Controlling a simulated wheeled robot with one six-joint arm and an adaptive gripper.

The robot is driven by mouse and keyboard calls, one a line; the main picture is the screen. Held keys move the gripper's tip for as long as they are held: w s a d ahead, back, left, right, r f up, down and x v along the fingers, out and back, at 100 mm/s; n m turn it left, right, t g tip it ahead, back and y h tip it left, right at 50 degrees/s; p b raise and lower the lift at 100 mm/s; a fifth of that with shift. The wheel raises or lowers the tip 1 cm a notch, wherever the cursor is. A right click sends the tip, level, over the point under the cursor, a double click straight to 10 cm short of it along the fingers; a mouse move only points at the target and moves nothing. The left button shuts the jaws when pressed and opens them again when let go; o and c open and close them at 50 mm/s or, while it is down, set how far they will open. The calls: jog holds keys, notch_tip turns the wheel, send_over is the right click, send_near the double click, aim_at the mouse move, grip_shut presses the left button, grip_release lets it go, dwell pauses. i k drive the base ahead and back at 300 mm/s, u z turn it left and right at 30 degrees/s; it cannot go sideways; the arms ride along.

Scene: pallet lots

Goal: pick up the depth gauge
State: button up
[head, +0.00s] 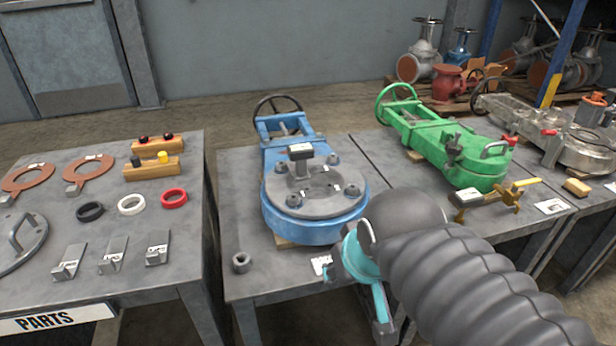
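A small grey device with a dark head and pale display (301,152) stands upright on the round grey flange (318,196) of the blue valve (312,226); it looks like a depth gauge. A brass tool with a pale display (467,196) lies on the right part of the bench, in front of the green valve. I cannot tell for certain which one is the depth gauge. My gripper (372,285), teal and grey, is low in front of the blue valve, near the bench's front edge. It is apart from both devices. My arm hides part of it, so its opening is unclear.
The left table (110,230) holds gaskets, coloured rings, metal brackets and wooden blocks. A nut (241,262) sits at the bench's front left. The green valve (462,158) and a grey valve (575,145) stand to the right. The blue valve's handwheel (278,108) rises behind it.

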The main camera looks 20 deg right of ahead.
aim_at(299, 153)
jog(key=u, duration=0.05)
jog(key=k, duration=0.25)
jog(key=z, duration=3.15)
jog(key=k, duration=2.55)
jog(key=u, duration=1.8)
jog(key=i, duration=0.5)
jog(key=u, duration=0.05)
